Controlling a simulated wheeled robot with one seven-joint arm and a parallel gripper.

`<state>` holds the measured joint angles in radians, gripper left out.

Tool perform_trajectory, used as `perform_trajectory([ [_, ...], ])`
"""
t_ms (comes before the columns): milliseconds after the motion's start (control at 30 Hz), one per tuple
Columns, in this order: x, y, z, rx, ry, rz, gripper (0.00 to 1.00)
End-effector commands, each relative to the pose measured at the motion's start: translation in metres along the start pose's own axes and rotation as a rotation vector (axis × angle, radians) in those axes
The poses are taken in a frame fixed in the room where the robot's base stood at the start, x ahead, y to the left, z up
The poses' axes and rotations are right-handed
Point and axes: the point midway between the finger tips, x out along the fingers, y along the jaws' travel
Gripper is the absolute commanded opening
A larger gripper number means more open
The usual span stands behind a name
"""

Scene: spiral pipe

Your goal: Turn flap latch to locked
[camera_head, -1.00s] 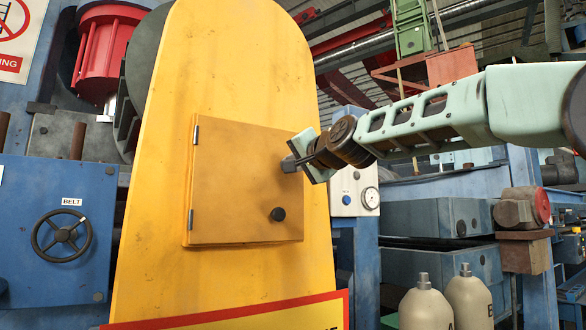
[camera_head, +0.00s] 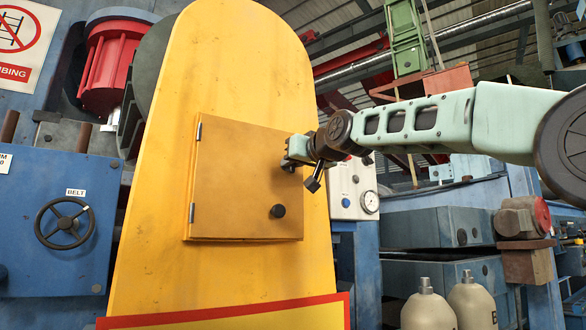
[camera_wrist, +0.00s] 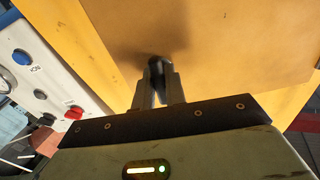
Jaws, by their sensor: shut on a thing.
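The orange flap (camera_head: 238,190) is closed flat against the yellow panel (camera_head: 240,60), with hinges on its left edge. A small dark latch (camera_wrist: 156,63) sits near the flap's upper right edge. My gripper (camera_head: 288,162) is at that corner, coming from the right. In the wrist view my gripper (camera_wrist: 158,82) has its two fingers closed around the dark latch, against the flap's face. The fingers hide most of the latch, so its angle cannot be told. A second dark knob (camera_head: 277,212) at the flap's lower right is free.
Two pale bottles (camera_head: 428,305) stand lower right. A blue cabinet with a handwheel (camera_head: 64,223) is at left. The space before the flap is clear.

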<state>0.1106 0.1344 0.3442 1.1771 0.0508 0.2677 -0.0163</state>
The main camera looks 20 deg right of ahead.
Motion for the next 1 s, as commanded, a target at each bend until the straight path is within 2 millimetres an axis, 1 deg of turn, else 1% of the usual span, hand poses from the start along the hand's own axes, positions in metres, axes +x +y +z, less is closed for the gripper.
perform_trajectory([
  [300,0.0003,0.0003,0.0011,-0.085,-0.002,0.0,0.0],
  [767,0.0003,0.0004,0.0006,-0.096,-0.002,0.0,0.0],
  [800,0.0003,0.0004,0.0006,-0.095,-0.002,0.0,0.24],
  [833,0.0003,0.0003,0.0006,-0.095,-0.002,0.0,0.32],
  [867,0.0003,0.0003,0.0006,-0.095,-0.002,0.0,0.35],
  [1000,0.0003,0.0002,0.0004,-0.094,-0.001,0.0,0.35],
])
